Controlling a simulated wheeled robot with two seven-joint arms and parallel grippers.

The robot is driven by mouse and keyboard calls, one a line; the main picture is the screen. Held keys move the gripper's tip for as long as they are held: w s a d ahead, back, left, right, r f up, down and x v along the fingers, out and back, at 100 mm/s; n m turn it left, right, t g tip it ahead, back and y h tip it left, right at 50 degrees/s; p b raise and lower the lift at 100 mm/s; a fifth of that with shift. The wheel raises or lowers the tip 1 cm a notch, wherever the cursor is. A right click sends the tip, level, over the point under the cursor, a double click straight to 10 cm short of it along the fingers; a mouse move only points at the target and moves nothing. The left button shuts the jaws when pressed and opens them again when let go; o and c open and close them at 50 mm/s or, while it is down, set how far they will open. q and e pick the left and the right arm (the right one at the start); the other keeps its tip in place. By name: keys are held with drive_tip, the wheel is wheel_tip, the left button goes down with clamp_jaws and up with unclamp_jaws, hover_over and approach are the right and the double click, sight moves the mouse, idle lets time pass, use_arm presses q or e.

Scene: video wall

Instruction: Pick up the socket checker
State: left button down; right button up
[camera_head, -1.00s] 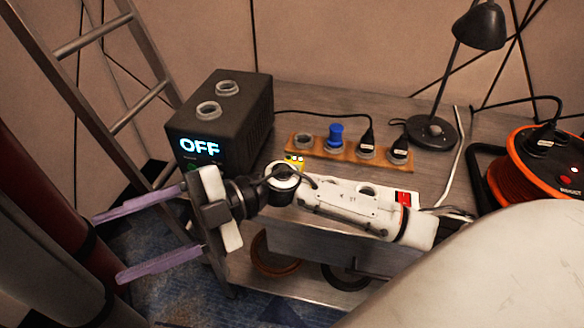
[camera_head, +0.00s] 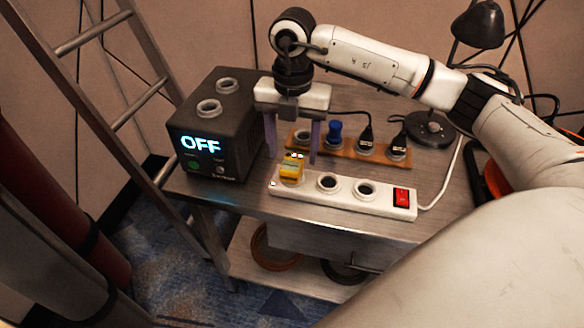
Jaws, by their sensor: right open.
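The socket checker looks to be the small yellow block (camera_head: 292,167) standing in the left socket of the white power strip (camera_head: 340,194). My right gripper (camera_head: 293,160) points down over it, with its purple fingers open. One finger shows to the left of the yellow block and the other to its right. I cannot tell how close the fingers are to it in depth, or whether they touch it. My left gripper is not in view.
A black power box (camera_head: 222,128) reading OFF stands left of the gripper. Behind is a wooden socket board (camera_head: 350,149) with a blue plug (camera_head: 335,132) and black plugs. A lamp (camera_head: 430,128) stands at the back right. A ladder (camera_head: 107,88) is at the left.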

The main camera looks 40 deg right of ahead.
sight(292, 163)
drive_tip(key=f, duration=0.5)
drive_tip(key=shift+w+d+f+p, duration=0.2)
drive_tip(key=shift+w+f+p, duration=0.1)
drive_tip(key=shift+w, duration=0.1)
drive_tip(key=shift+r, duration=0.1)
drive_tip(key=c, duration=1.4)
